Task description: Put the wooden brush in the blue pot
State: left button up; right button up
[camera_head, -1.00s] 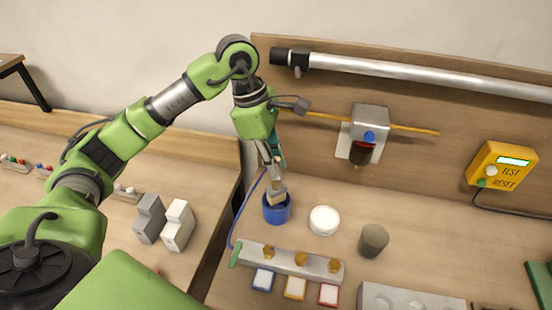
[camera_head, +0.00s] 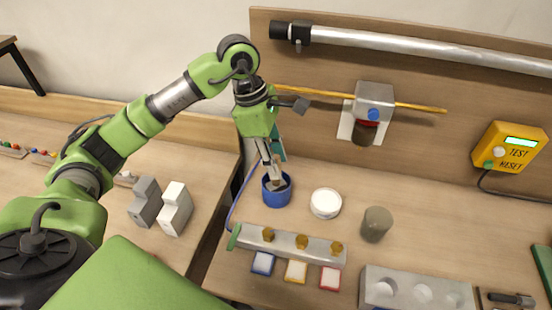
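The blue pot (camera_head: 277,198) stands on the workbench, left of a round white lidded tin. My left gripper (camera_head: 272,163) is directly above the pot, pointing down, with its fingers around the upper part of the wooden brush (camera_head: 277,184). The brush's lower end is inside the pot's opening, and the rim hides its tip. I cannot tell whether it touches the pot's bottom. My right gripper is not in view.
A white tin (camera_head: 325,203) and a grey-green cylinder (camera_head: 376,224) stand to the pot's right. A metal bar with brass knobs (camera_head: 301,243) lies in front. A backboard (camera_head: 330,90) with a yellow rod (camera_head: 420,107) and tester box (camera_head: 509,147) rises behind.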

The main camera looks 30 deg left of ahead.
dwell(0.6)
pick_arm(q)
jog(key=shift+s+a+f+b, duration=0.15)
jog(key=shift+a+b, duration=0.2)
jog(key=shift+a, duration=0.3)
jog(key=shift+s+a, duration=0.2)
jog(key=shift+a, duration=0.5)
jog(key=shift+d+r, duration=0.1)
jog(key=shift+r, duration=0.15)
